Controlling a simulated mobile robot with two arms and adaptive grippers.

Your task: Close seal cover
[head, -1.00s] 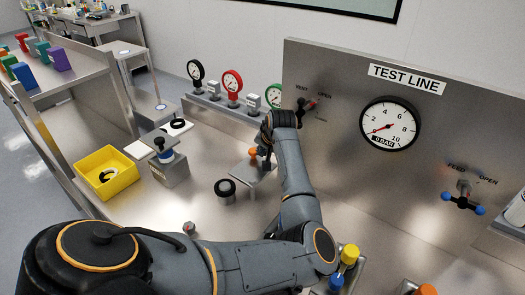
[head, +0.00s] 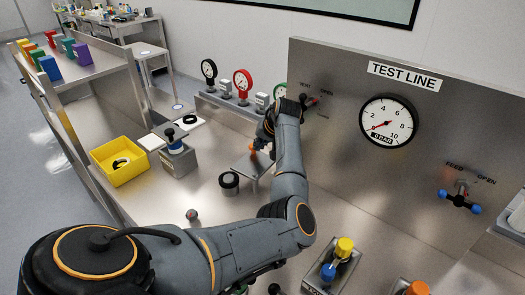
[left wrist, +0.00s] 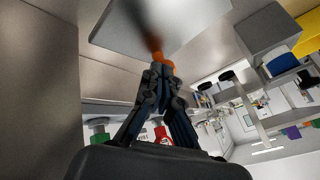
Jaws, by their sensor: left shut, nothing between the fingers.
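A flat grey metal plate (head: 252,168) with an orange part (head: 253,151) sits on the bench at the foot of the panel; it may be the seal cover, but I cannot tell for sure. My left gripper (head: 264,144) is over its far side, close by the orange part, partly hidden by my own arm. In the left wrist view the fingers (left wrist: 161,70) are shut together with their tips at the orange part (left wrist: 167,65), in front of the grey plate (left wrist: 190,20). Whether they touch it is unclear. My right gripper is not in view.
A short dark-topped cylinder (head: 229,183) stands just left of the plate. A yellow bin (head: 120,163) and a grey block with a blue part (head: 178,157) are further left. The TEST LINE panel (head: 340,110) rises behind, with valve handles.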

